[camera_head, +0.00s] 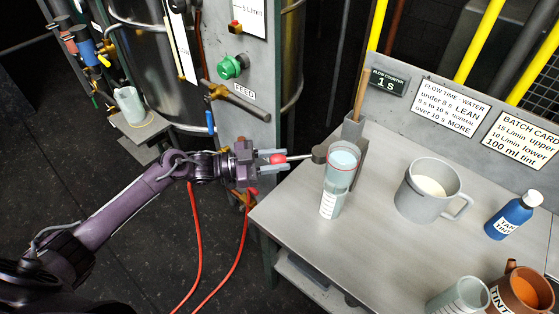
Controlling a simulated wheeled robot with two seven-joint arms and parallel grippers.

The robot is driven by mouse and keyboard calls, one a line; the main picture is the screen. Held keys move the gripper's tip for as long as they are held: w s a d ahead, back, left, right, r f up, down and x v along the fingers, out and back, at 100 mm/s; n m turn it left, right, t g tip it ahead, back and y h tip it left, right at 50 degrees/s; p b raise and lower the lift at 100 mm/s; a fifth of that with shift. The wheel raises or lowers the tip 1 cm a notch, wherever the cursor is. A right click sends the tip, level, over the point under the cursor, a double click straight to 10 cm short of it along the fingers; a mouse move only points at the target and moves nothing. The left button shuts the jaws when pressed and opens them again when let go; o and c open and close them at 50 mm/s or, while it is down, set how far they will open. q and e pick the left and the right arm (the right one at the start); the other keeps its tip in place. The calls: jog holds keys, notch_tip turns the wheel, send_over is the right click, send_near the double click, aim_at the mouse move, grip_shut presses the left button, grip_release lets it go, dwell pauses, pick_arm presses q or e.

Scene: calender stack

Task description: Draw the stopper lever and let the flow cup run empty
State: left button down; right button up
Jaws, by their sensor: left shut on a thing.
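The flow counter (389,82) reads "1 s". My right gripper is not in view.
A grey mug (425,190) with whitish liquid, a blue bottle (513,215), a clear beaker (462,297) and an orange pot (522,290) stand on the bench (300,218). Signs line the back panel. Red hoses (197,240) hang left of the bench. The bench's front middle is clear.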

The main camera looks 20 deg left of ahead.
pick_arm(q)
jog(key=shift+w, duration=0.1)
jog(key=c, duration=1.1)
grip_release()
jog(key=shift+a, duration=0.1)
jog(key=b+v, duration=0.1)
jog(key=v, duration=0.6)
jog(key=shift+a, duration=0.35)
dwell(0.5)
dwell(2.0)
dwell(1.0)
